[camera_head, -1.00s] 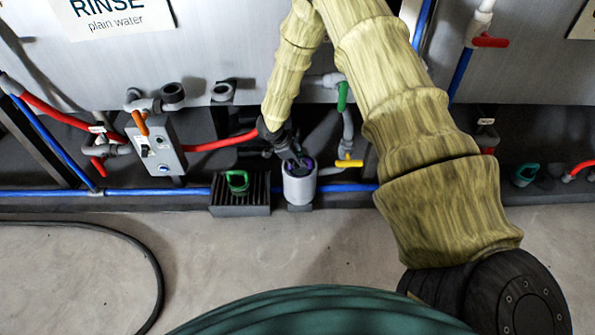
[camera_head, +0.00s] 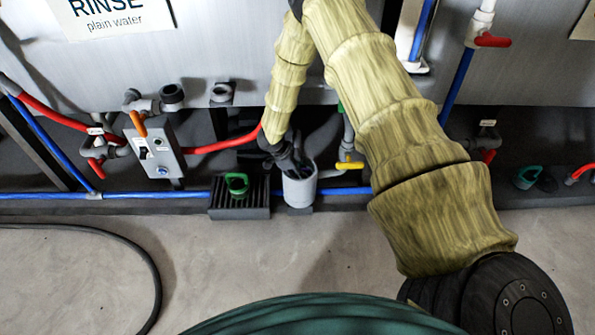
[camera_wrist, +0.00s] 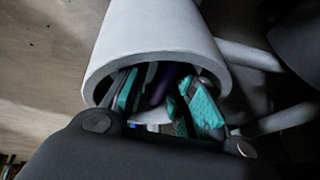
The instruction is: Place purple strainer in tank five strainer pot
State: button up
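The pale grey strainer pot (camera_head: 299,191) stands upright on the floor below the tank front, left of the yellow valve handle. In the wrist view the pot (camera_wrist: 165,35) fills the top, its mouth facing me. My gripper (camera_head: 294,168) reaches down into the pot mouth. In the wrist view the teal pads of my gripper (camera_wrist: 167,100) are inside the mouth and spread apart. A dark purple part, likely the purple strainer (camera_wrist: 158,83), shows between the pads with gaps beside it. Most of the strainer is hidden by the pot and fingers.
A green-handled piece (camera_head: 237,183) sits on a black ribbed block (camera_head: 240,210) just left of the pot. A blue pipe (camera_head: 345,190) runs behind. A yellow valve handle (camera_head: 350,165) is close on the right. A switch box (camera_head: 157,150) stands left. The front floor is mostly clear.

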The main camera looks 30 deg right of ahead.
jog(key=p+v, duration=0.4)
jog(key=v, duration=0.8)
jog(key=s+a+f+n+t, duration=0.1)
jog(key=s+a+f+n, duration=0.2)
jog(key=s+f+n, duration=0.35)
jog(key=s+a+f+n+t, duration=0.25)
jog(key=s+n, duration=0.55)
jog(key=s, duration=0.4)
jog(key=s+a+n+g+y, duration=0.1)
jog(key=s+a+n, duration=0.2)
jog(key=s, duration=0.4)
jog(key=s+a+n+g+y, duration=0.1)
jog(key=s+a+n+y, duration=0.1)
jog(key=s, duration=0.5)
jog(key=s+a+f+n+g+y, duration=0.1)
jog(key=s+a+n, duration=0.3)
jog(key=s, duration=0.4)
jog(key=shift+a+n+y, duration=0.35)
jog(key=shift+a+y, duration=0.05)
jog(key=shift+y, duration=0.1)
